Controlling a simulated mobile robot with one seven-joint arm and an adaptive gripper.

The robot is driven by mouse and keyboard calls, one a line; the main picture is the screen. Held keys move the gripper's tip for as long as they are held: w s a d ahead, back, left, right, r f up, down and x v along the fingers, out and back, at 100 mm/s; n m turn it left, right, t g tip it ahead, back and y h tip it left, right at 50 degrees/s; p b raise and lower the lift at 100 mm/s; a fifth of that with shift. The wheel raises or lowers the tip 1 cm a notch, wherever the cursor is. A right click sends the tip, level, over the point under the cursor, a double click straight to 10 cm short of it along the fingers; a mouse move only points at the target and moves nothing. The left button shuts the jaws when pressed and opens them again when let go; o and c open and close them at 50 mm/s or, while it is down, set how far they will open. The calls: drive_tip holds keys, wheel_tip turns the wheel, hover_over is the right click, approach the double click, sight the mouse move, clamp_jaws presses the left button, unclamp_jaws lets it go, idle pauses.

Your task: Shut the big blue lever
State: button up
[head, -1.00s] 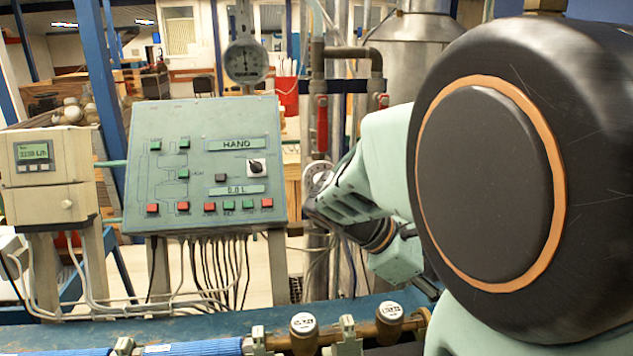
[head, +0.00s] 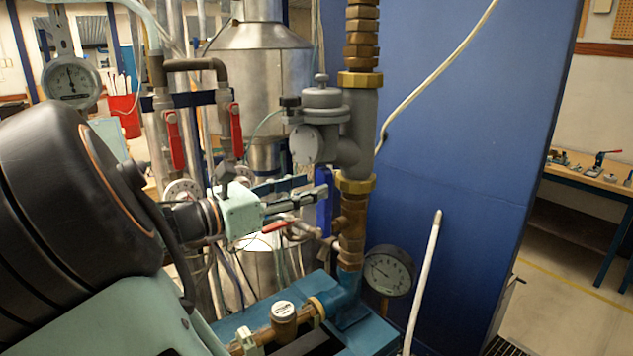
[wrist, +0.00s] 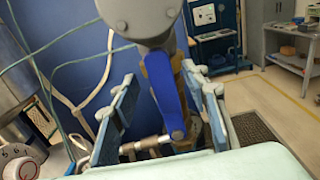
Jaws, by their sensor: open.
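The big blue lever (head: 324,203) is on the brass and grey vertical pipe in the head view, in front of the blue wall. It hangs roughly upright beside the pipe. In the wrist view the lever (wrist: 172,98) is long and blue, running down to a bolt at its lower end. My gripper (head: 314,192) reaches toward it from the left in the head view. In the wrist view my gripper (wrist: 160,92) is open, one finger on each side of the lever. I cannot tell whether either finger touches it.
A grey meter body (head: 321,112) is above the lever. A pressure gauge (head: 389,270) and a pale rod (head: 424,275) are at lower right. Two red levers (head: 236,130) hang on pipes to the left. Open floor lies at far right.

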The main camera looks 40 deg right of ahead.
sight(320, 183)
drive_tip(key=d, duration=0.5)
drive_tip(key=shift+s, duration=0.25)
clamp_jaws()
